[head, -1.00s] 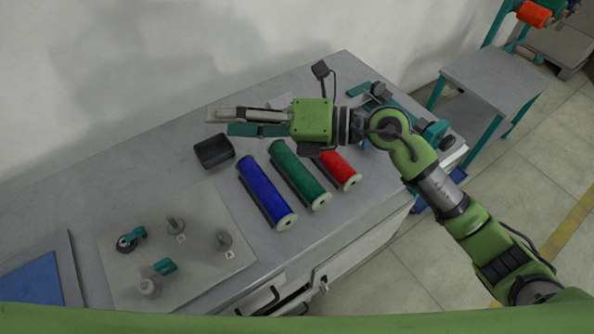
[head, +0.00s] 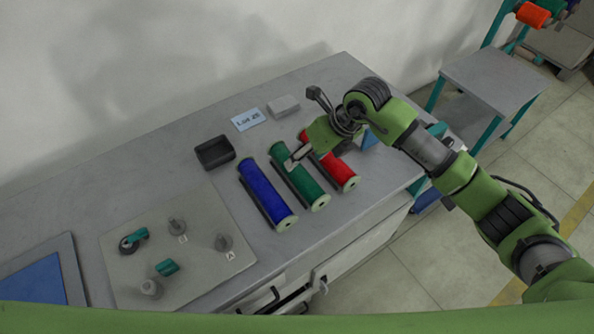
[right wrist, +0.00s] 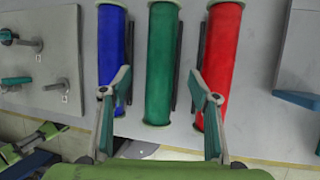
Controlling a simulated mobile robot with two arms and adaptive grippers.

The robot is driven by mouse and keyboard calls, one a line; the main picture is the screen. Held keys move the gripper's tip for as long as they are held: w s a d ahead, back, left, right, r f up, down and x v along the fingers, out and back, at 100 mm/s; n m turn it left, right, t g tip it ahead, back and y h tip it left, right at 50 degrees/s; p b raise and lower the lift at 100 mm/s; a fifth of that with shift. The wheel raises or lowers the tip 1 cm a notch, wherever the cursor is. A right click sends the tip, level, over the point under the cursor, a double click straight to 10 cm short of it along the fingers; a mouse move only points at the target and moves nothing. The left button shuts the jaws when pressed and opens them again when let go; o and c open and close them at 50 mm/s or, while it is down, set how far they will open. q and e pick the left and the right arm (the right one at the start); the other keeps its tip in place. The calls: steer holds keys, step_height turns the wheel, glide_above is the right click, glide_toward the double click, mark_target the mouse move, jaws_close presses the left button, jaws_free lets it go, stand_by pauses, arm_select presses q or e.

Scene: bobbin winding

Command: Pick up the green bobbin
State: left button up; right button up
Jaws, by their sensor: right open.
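The green bobbin (head: 306,188) lies on the grey bench between the blue bobbin (head: 264,192) and the red bobbin (head: 340,172). My right gripper (head: 294,162) is open and empty, pointing down over the far part of the green bobbin and hiding some of it. In the right wrist view, the green bobbin (right wrist: 160,65) lies lengthwise between my two spread fingers (right wrist: 159,75). One fingertip overlaps the blue bobbin there, the other the edge of the red one. Whether the fingers are level with the bobbin I cannot tell.
Dark rails lie beside the bobbins. A black tray (head: 215,153), a label card (head: 247,119) and a light block (head: 284,106) are behind them. A plate with pegs and teal levers (head: 205,268) is at left. The bench's front edge is near.

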mark_target(298, 166)
steer(key=shift+w+a+f, duration=0.15)
steer(key=shift+a+f, duration=0.15)
steer(key=shift+f, duration=0.35)
steer(key=p+x, duration=0.1)
steer(key=x, duration=0.3)
steer(key=shift+w+f+p, duration=0.1)
steer(key=shift+f+p, duration=0.2)
steer(key=shift+p, duration=0.1)
steer(key=shift+a+f, duration=0.15)
steer(key=shift+f, duration=0.15)
steer(key=shift+w, duration=0.1)
steer(key=c, duration=1.4)
